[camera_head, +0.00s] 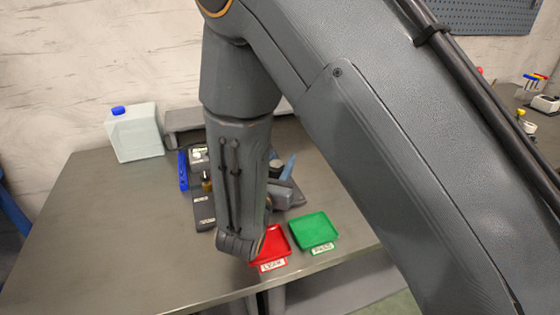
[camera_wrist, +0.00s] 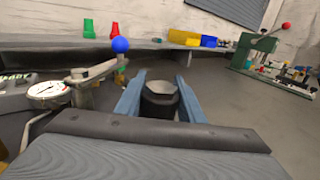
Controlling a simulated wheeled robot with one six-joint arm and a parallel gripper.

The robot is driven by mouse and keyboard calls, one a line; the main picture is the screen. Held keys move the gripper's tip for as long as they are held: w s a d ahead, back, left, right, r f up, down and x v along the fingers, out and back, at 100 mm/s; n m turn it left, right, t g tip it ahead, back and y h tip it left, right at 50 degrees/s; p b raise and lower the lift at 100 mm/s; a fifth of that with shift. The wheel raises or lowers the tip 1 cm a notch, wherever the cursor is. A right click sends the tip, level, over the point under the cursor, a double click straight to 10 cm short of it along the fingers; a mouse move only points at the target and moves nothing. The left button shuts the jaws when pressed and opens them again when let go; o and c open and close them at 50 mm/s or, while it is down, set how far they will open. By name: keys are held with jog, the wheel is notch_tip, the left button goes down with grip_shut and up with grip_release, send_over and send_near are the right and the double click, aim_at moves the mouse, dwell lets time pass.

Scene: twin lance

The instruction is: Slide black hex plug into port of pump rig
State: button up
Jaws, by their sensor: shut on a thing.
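My gripper (camera_wrist: 160,92) shows in the wrist view with its two blue-grey fingers on either side of the black hex plug (camera_wrist: 160,104). It is shut on the plug, whose hexagonal top faces up toward the camera. The pump rig shows at the left of the wrist view, with a round white gauge (camera_wrist: 47,90) and a lever with a blue ball (camera_wrist: 120,45). In the head view my arm covers much of the rig (camera_head: 199,158). I cannot make out the port in either view, nor the plug in the head view.
A red tray (camera_head: 274,244) and a green tray (camera_head: 315,231) sit near the bench's front edge. A pale jug with a blue cap (camera_head: 134,133) stands at the back left. The bench's left part (camera_head: 120,215) is clear. A green press (camera_wrist: 252,50) stands at the wrist view's right.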

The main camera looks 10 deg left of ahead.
aim_at(276, 173)
jog(key=shift+f+b, duration=0.4)
jog(key=shift+f, duration=0.2)
jog(key=o, duration=1.3)
jog(key=shift+o, duration=0.2)
jog(key=s, duration=0.2)
jog(key=s+b, duration=0.1)
jog(key=s, duration=0.4)
jog(key=shift+s+a, duration=0.35)
jog(key=shift+s, duration=0.05)
